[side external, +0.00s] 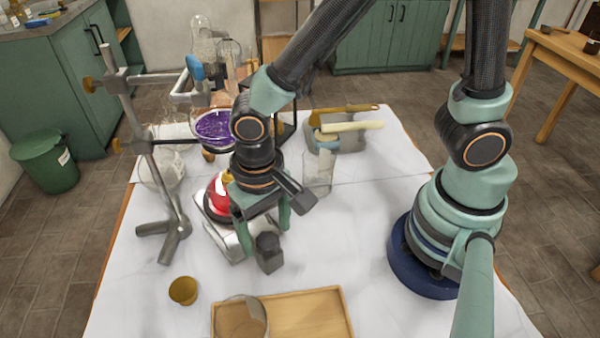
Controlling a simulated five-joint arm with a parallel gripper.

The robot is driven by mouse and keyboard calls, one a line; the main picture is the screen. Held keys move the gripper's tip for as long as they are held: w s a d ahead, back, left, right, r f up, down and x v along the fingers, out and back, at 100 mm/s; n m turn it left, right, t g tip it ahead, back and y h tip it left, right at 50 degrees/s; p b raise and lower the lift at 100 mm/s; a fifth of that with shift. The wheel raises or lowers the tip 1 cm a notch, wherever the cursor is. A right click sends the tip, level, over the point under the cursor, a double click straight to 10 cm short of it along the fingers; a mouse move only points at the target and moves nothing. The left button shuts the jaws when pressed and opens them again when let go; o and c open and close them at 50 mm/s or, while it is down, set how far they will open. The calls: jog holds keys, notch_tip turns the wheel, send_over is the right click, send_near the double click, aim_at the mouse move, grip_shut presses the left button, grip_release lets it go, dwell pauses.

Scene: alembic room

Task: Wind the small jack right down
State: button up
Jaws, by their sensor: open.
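The small jack (221,238) stands on the white-covered table, left of centre, as a pale metal block partly behind my gripper. A red rounded vessel (215,193) with a yellowish top sits over it on a dark round base. My gripper (263,232) points down at the jack's right side, with its teal fingers apart. A dark knob-like block (269,254) shows just below the fingers. I cannot tell whether the fingers touch it. The jack's height and its screw are largely hidden.
A metal stand (150,165) rises left of the jack and a dish of purple stuff (214,126) is above and behind. A clear beaker (318,172) stands to the right. A wooden tray (310,312) and a brown cup (183,291) lie in front.

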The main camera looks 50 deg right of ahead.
jog(key=shift+f, duration=0.7)
jog(key=shift+c, duration=0.3)
grip_shut()
